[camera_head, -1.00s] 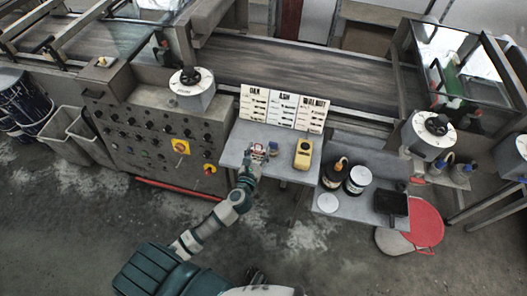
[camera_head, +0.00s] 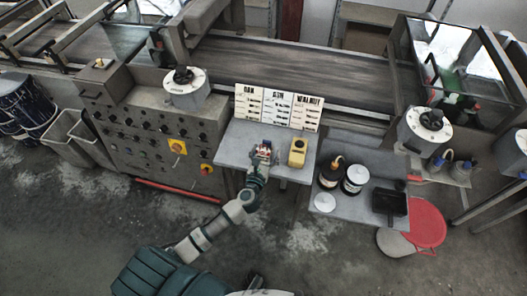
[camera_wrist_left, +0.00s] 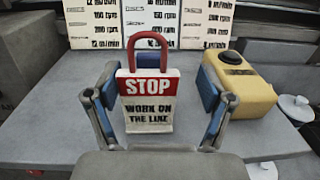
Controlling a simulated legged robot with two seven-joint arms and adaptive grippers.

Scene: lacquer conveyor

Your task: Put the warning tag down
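The warning tag (camera_wrist_left: 149,95) is a white and red padlock-shaped tag reading STOP, WORK ON THE LINE, with a red shackle. It stands upright on the small grey table (camera_wrist_left: 55,125). My left gripper (camera_wrist_left: 158,92) has its blue-padded fingers spread on either side of the tag. There is a clear gap at the right finger; the left finger is close to the tag's edge. In the head view the tag (camera_head: 265,146) shows small at the left gripper (camera_head: 262,153). My right gripper is not in view.
A yellow box with a black cap (camera_head: 298,152) stands right of the tag. Setting cards (camera_head: 279,106) stand behind it. A lower shelf (camera_head: 350,208) holds dark jars and a black tray. A control cabinet (camera_head: 145,130) is on the left. The table's front left is bare.

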